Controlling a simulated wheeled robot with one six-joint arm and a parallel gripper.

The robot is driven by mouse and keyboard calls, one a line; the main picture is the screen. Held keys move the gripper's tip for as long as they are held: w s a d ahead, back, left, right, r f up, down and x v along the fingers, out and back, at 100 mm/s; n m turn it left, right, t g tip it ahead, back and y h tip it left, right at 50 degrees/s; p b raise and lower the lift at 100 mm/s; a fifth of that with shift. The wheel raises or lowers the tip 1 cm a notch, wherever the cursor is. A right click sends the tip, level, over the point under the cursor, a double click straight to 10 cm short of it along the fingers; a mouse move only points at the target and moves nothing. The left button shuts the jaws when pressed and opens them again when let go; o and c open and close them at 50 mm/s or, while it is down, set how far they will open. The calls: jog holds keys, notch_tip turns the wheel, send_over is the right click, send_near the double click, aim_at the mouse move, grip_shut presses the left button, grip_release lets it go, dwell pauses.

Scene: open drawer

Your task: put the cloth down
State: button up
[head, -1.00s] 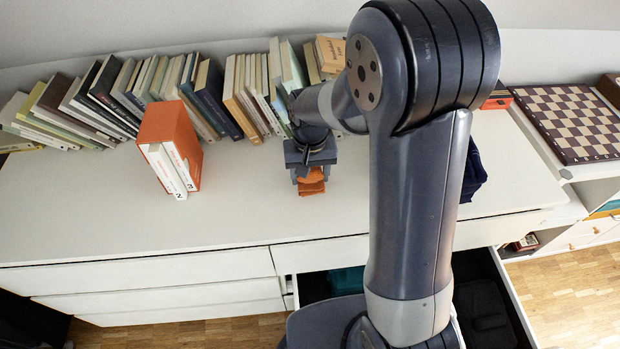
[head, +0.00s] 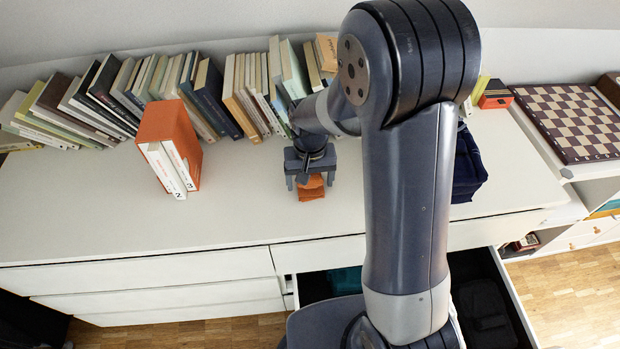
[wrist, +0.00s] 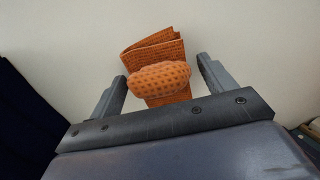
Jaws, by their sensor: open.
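The orange cloth (head: 311,188) lies on the white top of the dresser, just below my gripper in the head view. In the wrist view the cloth (wrist: 158,72) is a folded, waffle-textured piece with a rounded bulge, set between the fingers. My gripper (head: 310,183) is open, with a finger on each side of the cloth. My gripper hides part of the cloth in the head view.
An orange book box (head: 170,140) with white volumes stands to the left. A row of leaning books (head: 225,95) lines the back. A dark blue folded item (head: 468,170) lies to the right. An open drawer (head: 505,290) juts out below. The dresser top (head: 80,210) is clear at front left.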

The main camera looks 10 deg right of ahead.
jog(key=shift+r, duration=0.1)
notch_tip(320, 180, up, 12)
jog(key=p, duration=0.1)
dwell(0.4)
notch_tip(320, 180, down, 13)
jog(key=shift+r+b, duration=0.2)
jog(key=shift+b, duration=0.4)
jog(key=shift+r, duration=2.15)
